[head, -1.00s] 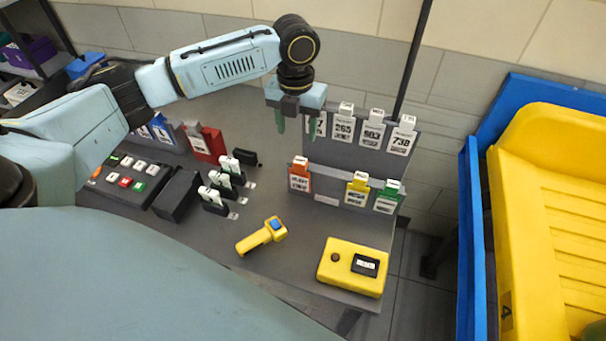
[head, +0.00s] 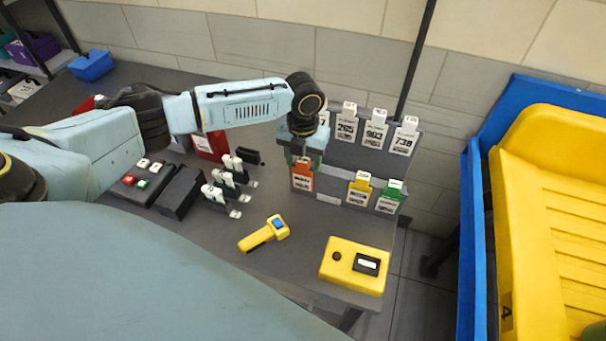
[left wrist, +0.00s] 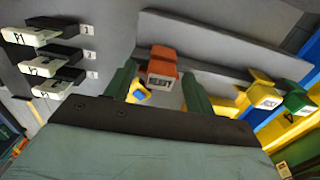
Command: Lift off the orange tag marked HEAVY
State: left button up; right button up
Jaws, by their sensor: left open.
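The orange tag (head: 302,174) hangs at the left end of the lower row of the grey rack (head: 331,189). In the left wrist view the orange tag (left wrist: 161,67) shows its head, with dark lettering too small to read surely. My left gripper (head: 304,160) is open, its green fingers just above and around the tag's top. In the left wrist view the fingers of the gripper (left wrist: 158,90) stand on either side of the tag, apart from each other. A yellow tag (head: 359,189) and a green tag (head: 389,197) hang farther right. My right gripper is not in view.
White numbered tags (head: 375,130) hang in the upper row behind. A yellow scanner (head: 264,234) and a yellow box (head: 354,265) lie in front. Switches (head: 228,180) stand to the left. A yellow tray (head: 560,190) is at the right.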

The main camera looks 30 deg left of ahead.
pick_arm(q)
jog(key=shift+c, duration=0.2)
jog(key=c, duration=0.8)
jog(key=shift+c, duration=0.2)
jog(key=shift+r, duration=0.15)
jog(key=shift+r, duration=0.6)
jog(key=r, duration=0.6)
jog(key=shift+s, duration=0.2)
jog(key=s+d, duration=0.3)
jog(key=s, duration=1)
jog(key=shift+s+d+f+b, duration=0.2)
jog(key=shift+s+b, duration=0.15)
jog(key=shift+b, duration=0.05)
